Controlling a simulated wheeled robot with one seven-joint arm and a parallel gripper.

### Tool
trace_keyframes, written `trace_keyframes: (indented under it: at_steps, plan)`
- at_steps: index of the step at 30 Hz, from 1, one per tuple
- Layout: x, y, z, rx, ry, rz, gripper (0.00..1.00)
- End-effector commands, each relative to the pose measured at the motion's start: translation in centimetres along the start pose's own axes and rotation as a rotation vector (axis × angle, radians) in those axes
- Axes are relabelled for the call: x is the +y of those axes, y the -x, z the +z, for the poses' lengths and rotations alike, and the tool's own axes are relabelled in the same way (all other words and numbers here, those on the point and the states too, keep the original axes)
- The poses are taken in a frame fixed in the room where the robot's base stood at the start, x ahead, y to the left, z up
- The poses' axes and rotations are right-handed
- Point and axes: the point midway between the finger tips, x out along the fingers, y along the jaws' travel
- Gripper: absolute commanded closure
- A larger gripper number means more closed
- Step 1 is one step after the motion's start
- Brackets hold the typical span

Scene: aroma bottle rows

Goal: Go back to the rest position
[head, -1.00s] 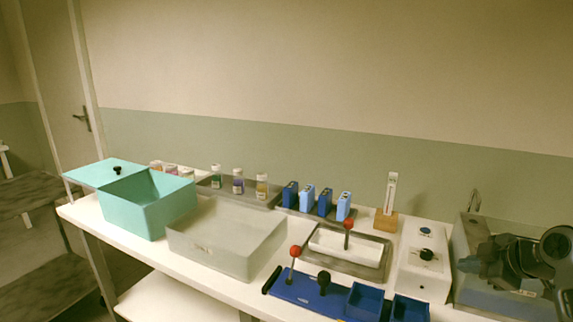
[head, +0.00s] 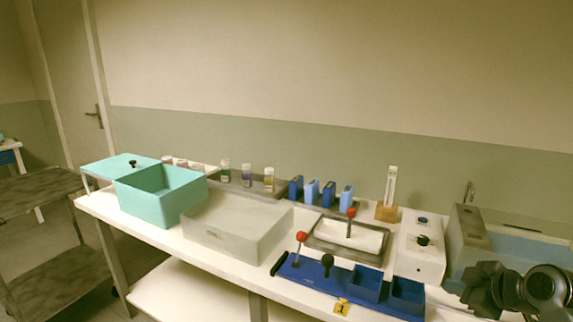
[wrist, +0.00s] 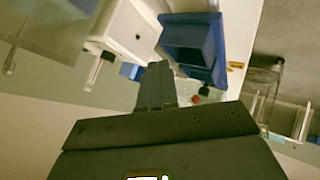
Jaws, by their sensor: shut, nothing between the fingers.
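My gripper shows in the head view (head: 474,293) at the lower right, in front of the bench's right end. It is apart from everything on the bench. In the wrist view my gripper (wrist: 156,85) has its two fingers together, shut, with nothing held. Beyond the fingers in the wrist view is a blue bin (wrist: 190,42). The arm's far links are cut off by the right edge of the head view.
The white bench (head: 160,234) carries a teal box (head: 160,200), a clear tub (head: 235,235), several small bottles (head: 247,176), blue packs (head: 312,190), a blue lever board (head: 310,277) and a white control box (head: 418,250). A basin (head: 470,240) stands right. A grey cart (head: 45,190) stands left.

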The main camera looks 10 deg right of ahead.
Motion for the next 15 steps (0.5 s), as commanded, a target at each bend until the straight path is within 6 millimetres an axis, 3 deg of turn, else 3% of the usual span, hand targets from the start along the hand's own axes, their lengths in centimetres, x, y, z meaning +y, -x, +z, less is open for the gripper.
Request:
trace_keyframes:
  at_steps: [8, 15]
  plan:
    - [-7.5, -1.0, -0.2, 0.035, -0.144, 0.044, 1.00]
    - [-17.4, 0.5, 0.4, 0.072, -0.337, 0.115, 1.00]
